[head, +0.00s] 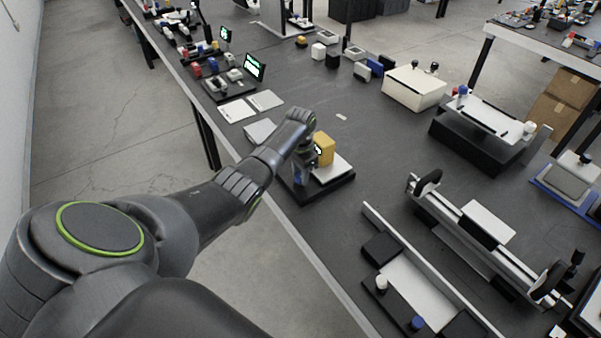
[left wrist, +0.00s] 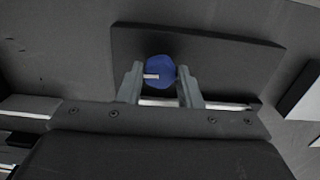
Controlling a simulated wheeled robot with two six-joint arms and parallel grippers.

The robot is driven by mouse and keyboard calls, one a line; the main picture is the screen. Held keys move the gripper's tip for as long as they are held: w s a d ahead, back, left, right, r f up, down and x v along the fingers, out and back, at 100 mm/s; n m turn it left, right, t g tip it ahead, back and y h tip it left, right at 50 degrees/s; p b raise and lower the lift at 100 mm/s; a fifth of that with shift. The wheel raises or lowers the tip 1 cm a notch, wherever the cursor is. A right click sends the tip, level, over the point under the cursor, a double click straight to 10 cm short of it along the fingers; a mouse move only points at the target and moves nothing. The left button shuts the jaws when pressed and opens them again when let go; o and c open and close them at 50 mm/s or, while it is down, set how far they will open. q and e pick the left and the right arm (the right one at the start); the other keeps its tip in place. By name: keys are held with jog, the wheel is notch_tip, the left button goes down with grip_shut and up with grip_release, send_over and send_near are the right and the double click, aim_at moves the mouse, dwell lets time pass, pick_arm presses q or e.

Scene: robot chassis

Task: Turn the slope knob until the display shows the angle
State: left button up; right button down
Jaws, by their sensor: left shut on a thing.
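A round blue knob (left wrist: 160,65) with a white pointer mark stands on a black base plate (left wrist: 215,50) in the left wrist view. The two grey fingers of my left gripper (left wrist: 160,72) are closed on its sides. The white mark points to the left in that view. In the head view my left gripper (head: 300,178) is down at the left side of a device with a black base (head: 335,187), a white plate (head: 335,168) and a yellow block (head: 325,148). A small dark display (head: 317,150) with light characters is partly hidden by my arm; its reading is not legible.
A grey plate (head: 260,131) lies behind my forearm. A long black rail fixture (head: 480,230) and a low tray-like fixture (head: 420,285) stand to the right and front. The dark tabletop between them and the device is clear.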

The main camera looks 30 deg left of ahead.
pick_arm(q)
jog(key=n+p, duration=0.2)
jog(key=n, duration=0.1)
jog(key=shift+r, duration=0.2)
jog(key=n+p, duration=0.2)
jog(key=n, duration=0.2)
jog(key=shift+n, duration=0.3)
jog(key=n+p, duration=0.1)
jog(key=n, duration=0.3)
jog(key=shift+f+p, duration=0.1)
jog(key=shift+p, duration=0.2)
jog(key=shift+n+p, duration=0.4)
jog(key=shift+n, duration=2)
jog(key=o, duration=1)
jog(key=shift+f, duration=0.1)
